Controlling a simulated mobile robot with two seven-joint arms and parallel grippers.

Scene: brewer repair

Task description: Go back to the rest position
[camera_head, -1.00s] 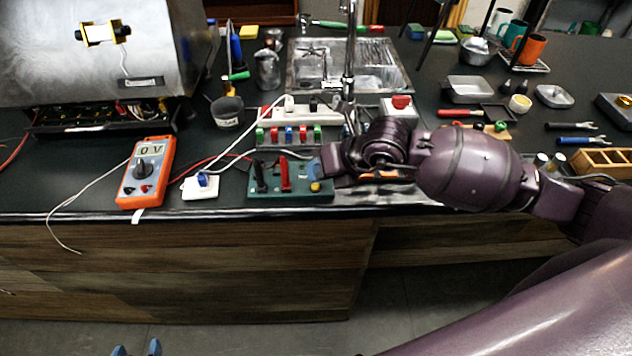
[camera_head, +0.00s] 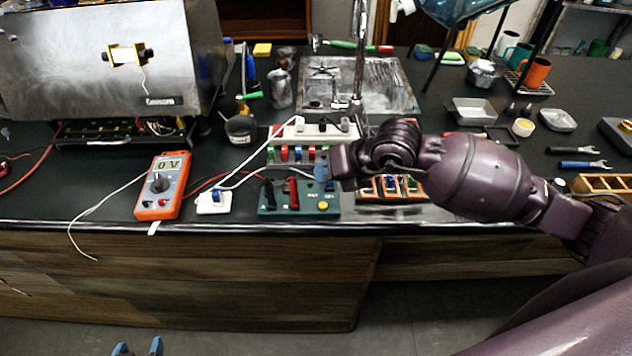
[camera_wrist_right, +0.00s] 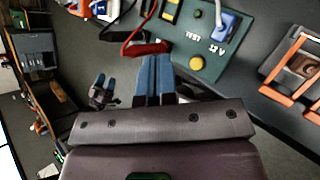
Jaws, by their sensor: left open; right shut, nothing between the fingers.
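My right gripper (camera_head: 326,172) is at the counter, just above the right part of the green test board (camera_head: 268,208). Its blue fingers, clearer in the right wrist view (camera_wrist_right: 154,72), are shut with nothing between them, near the board's edge and a red clip (camera_wrist_right: 146,48). I cannot tell from the picture whether they touch the board. My left gripper (camera_head: 138,348) shows only as two blue fingertips, apart and empty, at the bottom edge of the head view, low in front of the counter. It also shows small in the right wrist view (camera_wrist_right: 103,80).
An orange multimeter (camera_head: 163,186) reading 0 V, a white switch block (camera_head: 214,202) and a power strip (camera_head: 313,132) stand around the board. An orange-framed part (camera_head: 392,188) lies under my right arm. A metal brewer (camera_head: 110,60) stands at the left. Floor in front of the counter is clear.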

